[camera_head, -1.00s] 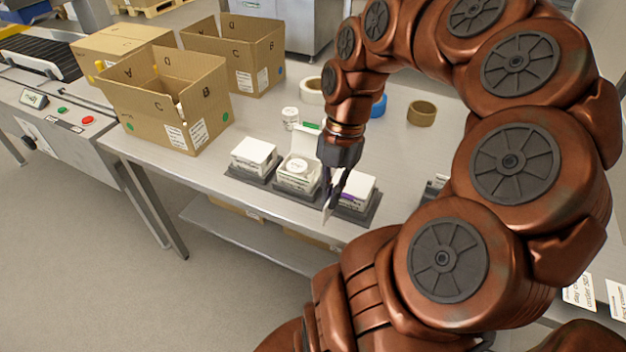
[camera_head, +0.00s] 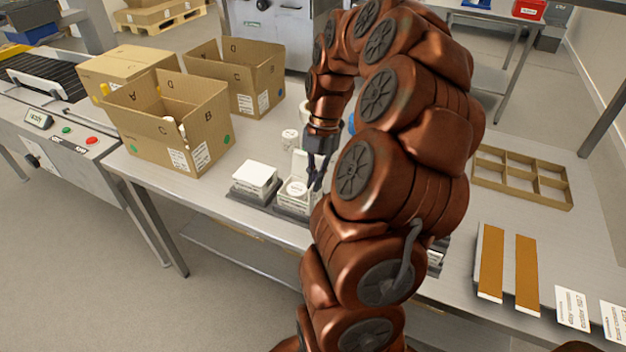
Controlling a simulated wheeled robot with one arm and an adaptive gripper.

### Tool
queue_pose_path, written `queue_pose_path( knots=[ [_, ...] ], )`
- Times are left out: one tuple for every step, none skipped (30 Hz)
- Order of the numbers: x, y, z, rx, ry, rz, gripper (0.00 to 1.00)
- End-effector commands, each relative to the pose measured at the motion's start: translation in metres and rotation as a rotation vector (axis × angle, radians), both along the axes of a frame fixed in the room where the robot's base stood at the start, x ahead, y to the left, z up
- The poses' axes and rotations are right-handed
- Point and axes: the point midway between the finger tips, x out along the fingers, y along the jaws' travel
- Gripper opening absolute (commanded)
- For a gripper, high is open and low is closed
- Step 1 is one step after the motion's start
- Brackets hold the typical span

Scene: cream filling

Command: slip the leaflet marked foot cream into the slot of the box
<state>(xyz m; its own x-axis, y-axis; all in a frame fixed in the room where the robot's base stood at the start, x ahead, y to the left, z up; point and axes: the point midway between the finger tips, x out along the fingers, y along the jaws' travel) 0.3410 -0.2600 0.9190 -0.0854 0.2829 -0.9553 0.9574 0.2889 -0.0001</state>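My gripper (camera_head: 317,186) points down over the open middle box (camera_head: 292,209), close to its right side. Its dark fingers are seen nearly edge-on, and I cannot tell whether they hold a leaflet. A white round jar lid (camera_head: 297,188) shows inside this box, and its white flap (camera_head: 299,163) stands up at the back. A closed white box (camera_head: 254,176) stands to the left. My arm hides the area to the right. White printed cards (camera_head: 572,306) lie at the lower right; their print is too small to read surely.
Open cardboard cartons (camera_head: 170,125) stand at the back left of the metal table. A divided tray (camera_head: 522,178) and two brown-topped strips (camera_head: 491,262) lie on the right. The table between them is mostly clear.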

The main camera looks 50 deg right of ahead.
Motion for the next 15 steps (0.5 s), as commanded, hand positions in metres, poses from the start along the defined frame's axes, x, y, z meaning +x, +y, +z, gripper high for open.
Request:
queue_pose_path(
  knots=[
    [0.005,-0.004,0.0,0.001,0.004,0.0,0.0],
    [0.008,-0.006,-0.001,0.001,0.003,-0.001,0.0],
    [0.011,-0.009,-0.001,0.0,0.002,-0.003,0.0],
    [0.014,-0.011,-0.001,0.0,0.001,-0.003,0.0],
    [0.016,-0.012,-0.001,-0.001,0.0,-0.003,0.0],
    [0.018,-0.014,-0.001,0.0,0.0,-0.002,0.0],
    [0.02,-0.015,-0.001,0.0,0.0,-0.002,0.0],
    [0.021,-0.015,-0.002,0.0,-0.001,-0.001,0.0],
    [0.022,-0.016,-0.002,0.001,0.0,-0.001,0.0],
    [0.022,-0.016,-0.003,0.001,0.0,0.0,0.0],
    [0.023,-0.016,-0.003,0.001,0.0,0.0,0.0],
    [0.023,-0.016,-0.004,0.001,0.001,-0.001,0.0],
    [0.023,-0.016,-0.006,0.001,0.001,-0.001,0.0],
    [0.022,-0.017,-0.008,0.002,0.002,-0.001,0.0],
    [0.022,-0.016,-0.011,0.002,0.003,-0.001,0.0]
  ],
)
